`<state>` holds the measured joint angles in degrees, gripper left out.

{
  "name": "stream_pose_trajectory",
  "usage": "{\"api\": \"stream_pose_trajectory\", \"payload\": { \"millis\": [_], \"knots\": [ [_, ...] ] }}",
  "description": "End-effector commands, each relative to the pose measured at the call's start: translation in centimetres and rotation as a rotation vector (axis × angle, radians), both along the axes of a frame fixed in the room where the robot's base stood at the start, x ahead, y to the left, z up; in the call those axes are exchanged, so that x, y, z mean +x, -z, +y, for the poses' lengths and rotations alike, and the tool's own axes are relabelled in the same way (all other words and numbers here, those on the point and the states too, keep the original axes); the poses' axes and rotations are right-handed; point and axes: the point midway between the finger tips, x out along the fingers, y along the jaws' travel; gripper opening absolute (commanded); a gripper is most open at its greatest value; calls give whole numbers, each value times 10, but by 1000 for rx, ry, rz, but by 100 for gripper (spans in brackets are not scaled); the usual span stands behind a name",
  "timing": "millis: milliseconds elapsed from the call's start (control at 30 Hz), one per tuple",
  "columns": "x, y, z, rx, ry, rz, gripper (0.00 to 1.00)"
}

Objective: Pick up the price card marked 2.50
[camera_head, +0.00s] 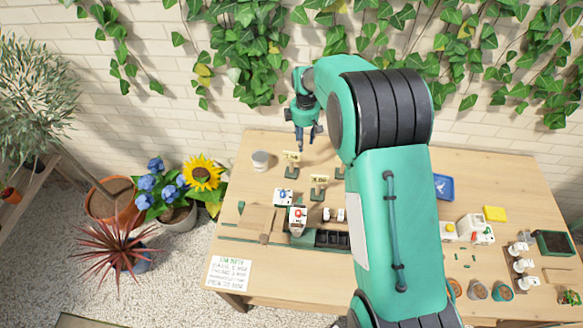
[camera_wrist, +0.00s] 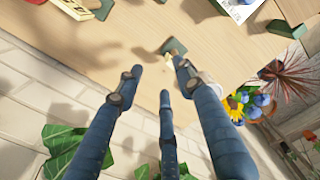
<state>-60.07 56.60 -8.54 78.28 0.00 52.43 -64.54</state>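Two small yellowish price cards on dark green stands show on the wooden table in the head view: one at the back (camera_head: 291,157) and one nearer the front (camera_head: 319,182). Their figures are too small to read, so I cannot tell which is marked 2.50. My gripper (camera_head: 306,135) hangs above the table's back edge, right of the back card, with its fingers spread and nothing between them. In the wrist view, a green stand with a pale card (camera_wrist: 168,64) shows beyond the fingertips, seen nearly edge-on. Another yellowish card (camera_wrist: 78,8) is cut by the top edge.
A whitish cup (camera_head: 260,160) stands left of the back card. A row of black pots (camera_head: 331,239) and small boxes stand in front. A brick wall with ivy rises behind the table. Potted flowers (camera_head: 203,173) stand left. My arm hides the table's middle.

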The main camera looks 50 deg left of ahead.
Motion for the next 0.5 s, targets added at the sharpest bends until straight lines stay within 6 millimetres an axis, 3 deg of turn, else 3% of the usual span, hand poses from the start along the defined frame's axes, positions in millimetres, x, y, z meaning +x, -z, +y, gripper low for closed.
{"api": "stream_pose_trajectory", "payload": {
  "millis": [200,500],
  "knots": [
    [-28,29,26,-16,-84,8,38],
    [-34,37,30,-19,-102,10,38]
  ]
}}
